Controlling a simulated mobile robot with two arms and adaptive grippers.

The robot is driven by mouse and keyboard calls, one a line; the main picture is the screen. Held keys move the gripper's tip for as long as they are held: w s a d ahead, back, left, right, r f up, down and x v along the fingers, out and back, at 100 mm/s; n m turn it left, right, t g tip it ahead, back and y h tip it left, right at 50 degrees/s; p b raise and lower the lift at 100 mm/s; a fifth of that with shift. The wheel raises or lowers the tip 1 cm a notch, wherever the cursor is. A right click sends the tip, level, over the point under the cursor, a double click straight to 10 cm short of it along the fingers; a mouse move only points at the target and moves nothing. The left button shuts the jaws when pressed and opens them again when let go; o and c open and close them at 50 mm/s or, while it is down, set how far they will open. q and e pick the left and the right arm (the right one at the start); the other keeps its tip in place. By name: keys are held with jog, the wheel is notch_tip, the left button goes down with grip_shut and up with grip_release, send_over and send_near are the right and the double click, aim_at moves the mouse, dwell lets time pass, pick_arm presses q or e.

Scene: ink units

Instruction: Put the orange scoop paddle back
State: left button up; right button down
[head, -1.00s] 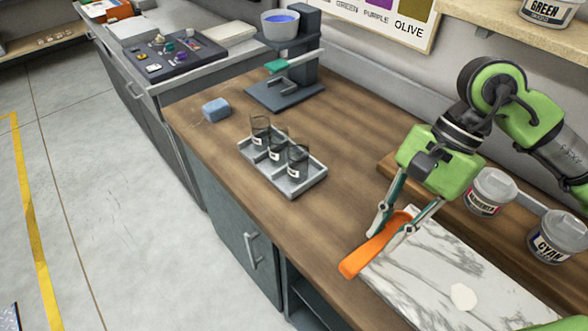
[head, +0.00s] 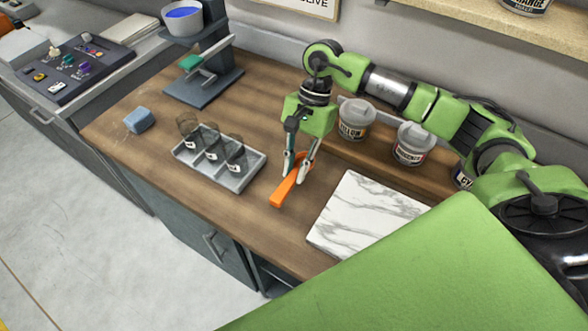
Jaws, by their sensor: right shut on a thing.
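The orange scoop paddle (head: 284,190) is in the head view, on or just above the wooden counter, between the grey tray and the marble slab. My right gripper (head: 296,172) points down and is shut on the paddle near its far end. The paddle's near end sticks out toward the counter's front edge. I cannot tell whether the paddle touches the wood. My left gripper is not in view.
A grey tray (head: 246,180) with dark glass cups stands left of the paddle. The marble slab (head: 350,215) lies to its right. A blue block (head: 139,120) sits far left.

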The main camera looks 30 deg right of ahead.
aim_at(297, 166)
jog(key=shift+w+f, duration=0.45)
jog(key=shift+f, duration=0.05)
notch_tip(297, 166, down, 2)
jog(key=shift+f+p, duration=0.1)
jog(key=shift+p, duration=1.1)
jog(key=shift+f, duration=0.6)
jog(key=c, duration=1.9)
grip_release()
jog(key=shift+r, duration=0.15)
